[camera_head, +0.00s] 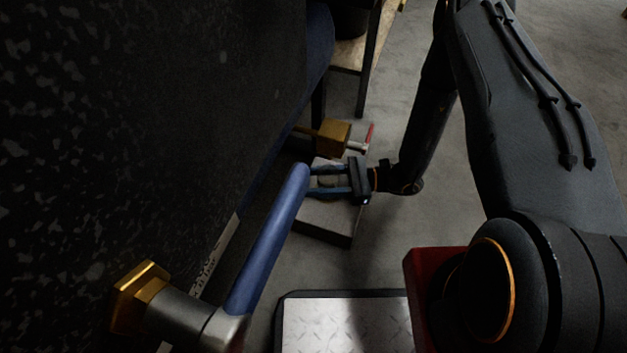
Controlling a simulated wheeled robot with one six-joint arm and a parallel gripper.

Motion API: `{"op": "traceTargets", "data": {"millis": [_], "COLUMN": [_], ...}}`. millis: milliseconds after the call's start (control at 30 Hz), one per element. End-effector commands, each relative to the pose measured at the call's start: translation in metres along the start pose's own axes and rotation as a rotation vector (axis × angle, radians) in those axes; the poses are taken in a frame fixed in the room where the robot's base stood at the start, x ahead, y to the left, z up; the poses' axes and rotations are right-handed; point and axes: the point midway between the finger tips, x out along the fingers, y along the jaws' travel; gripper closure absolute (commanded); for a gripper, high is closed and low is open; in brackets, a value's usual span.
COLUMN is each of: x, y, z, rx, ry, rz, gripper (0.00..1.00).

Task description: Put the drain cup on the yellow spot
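My gripper (314,181) is near the middle of the view, its two dark fingers pointing left and spread apart. It is over a low grey box-like block (328,218). A small pale grey rounded shape (331,181) shows between the fingers. It may be the drain cup, but it is dim and partly covered, and I cannot tell whether the fingers touch it. I cannot make out a yellow spot.
A gold block (333,136) stands just beyond the gripper. A dark mass (130,120) fills the left. A metal tread plate (345,325) lies below. Open floor (400,90) is at upper right.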

Motion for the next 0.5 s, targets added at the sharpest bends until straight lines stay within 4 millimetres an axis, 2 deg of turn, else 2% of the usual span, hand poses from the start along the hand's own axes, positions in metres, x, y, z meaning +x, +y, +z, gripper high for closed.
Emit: {"op": "traceTargets", "data": {"millis": [33, 133, 500], "x": [0.0, 0.0, -0.0001], "y": [0.0, 0.0001, -0.0001], "z": [-0.0016, -0.001, 0.0034], "rx": [0.0, 0.0, -0.001], "ry": [0.0, 0.0, 0.0], "rz": [0.0, 0.0, 0.0], "gripper": [0.55, 0.38, 0.38]}}
